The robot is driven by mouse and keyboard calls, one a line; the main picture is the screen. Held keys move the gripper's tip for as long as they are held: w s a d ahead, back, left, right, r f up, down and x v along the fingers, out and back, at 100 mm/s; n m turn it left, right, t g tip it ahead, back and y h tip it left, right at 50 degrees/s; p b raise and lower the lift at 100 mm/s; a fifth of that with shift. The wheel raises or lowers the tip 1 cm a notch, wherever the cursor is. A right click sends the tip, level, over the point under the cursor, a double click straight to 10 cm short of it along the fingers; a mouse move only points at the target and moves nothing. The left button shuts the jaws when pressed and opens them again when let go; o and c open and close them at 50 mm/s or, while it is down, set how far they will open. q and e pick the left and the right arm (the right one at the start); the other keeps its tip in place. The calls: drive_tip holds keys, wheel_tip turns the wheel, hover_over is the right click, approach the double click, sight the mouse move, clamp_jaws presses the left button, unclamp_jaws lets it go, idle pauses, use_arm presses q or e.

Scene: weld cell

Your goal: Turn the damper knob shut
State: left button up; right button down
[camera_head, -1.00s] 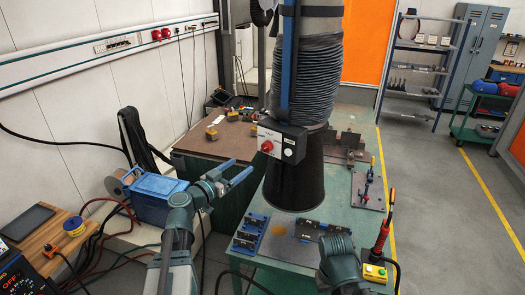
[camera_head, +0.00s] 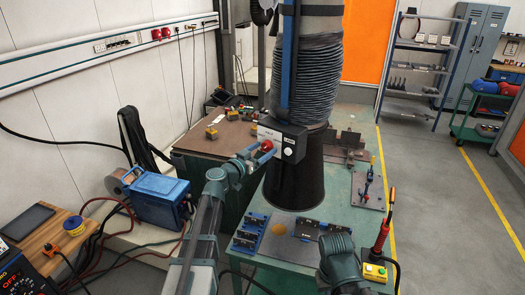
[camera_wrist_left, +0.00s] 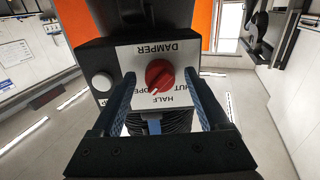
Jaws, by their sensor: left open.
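The damper knob is red and round, on a dark box with a white label plate (camera_wrist_left: 150,53) reading DAMPER, upside down in the left wrist view. My left gripper (camera_head: 261,152) is open at the knob. In the wrist view its fingers (camera_wrist_left: 160,82) lie one on each side of the knob, with gaps visible. My right gripper is out of view.
A ribbed dark hose (camera_head: 305,85) rises behind the box. The green table (camera_head: 340,200) below carries blue fixtures (camera_head: 250,232) and a clamp (camera_head: 369,185). A blue case (camera_head: 158,198) stands at left.

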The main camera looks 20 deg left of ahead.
use_arm(q)
clamp_jaws()
idle(0.3)
drive_tip(key=n, duration=0.4)
drive_tip(key=shift+n, duration=0.4)
drive_tip(key=n, duration=0.9)
drive_tip(key=shift+r+n, duration=0.1)
drive_tip(key=shift+n, duration=1.9)
drive_tip(key=shift+d, duration=0.1)
